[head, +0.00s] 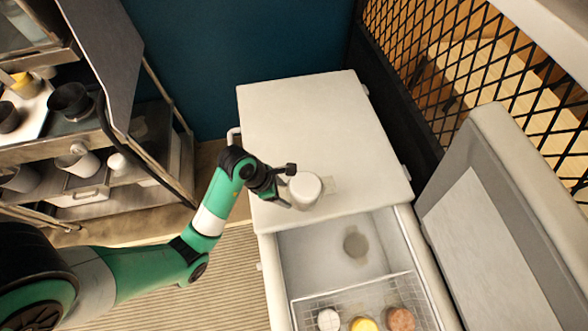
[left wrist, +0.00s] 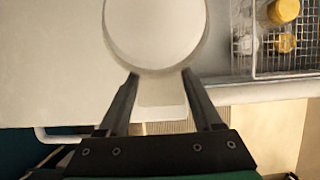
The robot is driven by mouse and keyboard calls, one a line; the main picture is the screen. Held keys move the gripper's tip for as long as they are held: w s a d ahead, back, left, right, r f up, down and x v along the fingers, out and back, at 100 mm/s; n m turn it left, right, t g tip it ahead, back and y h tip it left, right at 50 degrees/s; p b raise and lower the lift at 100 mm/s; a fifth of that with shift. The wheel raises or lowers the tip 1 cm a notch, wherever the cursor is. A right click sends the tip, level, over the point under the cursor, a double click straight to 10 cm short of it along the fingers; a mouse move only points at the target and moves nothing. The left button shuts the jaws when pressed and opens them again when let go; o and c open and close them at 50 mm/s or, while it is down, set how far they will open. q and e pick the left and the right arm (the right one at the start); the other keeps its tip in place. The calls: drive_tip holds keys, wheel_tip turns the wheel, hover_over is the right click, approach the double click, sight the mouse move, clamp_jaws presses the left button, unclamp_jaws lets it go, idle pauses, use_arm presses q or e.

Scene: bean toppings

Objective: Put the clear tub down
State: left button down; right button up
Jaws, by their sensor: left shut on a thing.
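The clear tub (head: 305,190) looks whitish and round in the head view. It is over the flat closed top of the white chest (head: 300,125), close to the open compartment's edge. I cannot tell whether it touches the top. My left gripper (head: 290,187) is shut on the tub from its left side. In the left wrist view, the tub (left wrist: 155,30) shows as a pale disc at the tips of my left gripper (left wrist: 160,74). My right gripper is not in view.
The open compartment (head: 320,252) holds a wire basket (head: 345,297) with white, yellow and brown lidded items. A raised lid (head: 490,240) stands at the right. A shelf rack (head: 85,150) with pots is at left. The chest top's far part is clear.

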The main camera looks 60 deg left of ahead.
use_arm(q)
drive_tip(key=shift+w+a+f, duration=0.2)
drive_tip(key=shift+w+a, duration=0.2)
drive_tip(key=shift+w, duration=0.15)
drive_tip(key=shift+w+a+f, duration=0.2)
drive_tip(key=shift+w+a, duration=0.15)
drive_tip(key=shift+w, duration=0.15)
drive_tip(key=w+f, duration=0.1)
drive_tip(key=w+a+f, duration=0.1)
drive_tip(key=f, duration=0.1)
drive_tip(key=w+a+f+b, duration=0.1)
drive_tip(key=f, duration=0.1)
drive_tip(key=shift+w+f, duration=0.1)
drive_tip(key=shift+f, duration=0.1)
drive_tip(key=shift+w+a, duration=0.15)
drive_tip(key=shift+a, duration=0.1)
wheel_tip(320, 180, down, 4)
drive_tip(key=b, duration=0.5)
drive_tip(key=shift+w+a, duration=0.1)
drive_tip(key=shift+w, duration=0.05)
drive_tip(key=shift+r, duration=0.2)
drive_tip(key=shift+f, duration=0.2)
drive_tip(key=shift+c, duration=0.2)
unclamp_jaws()
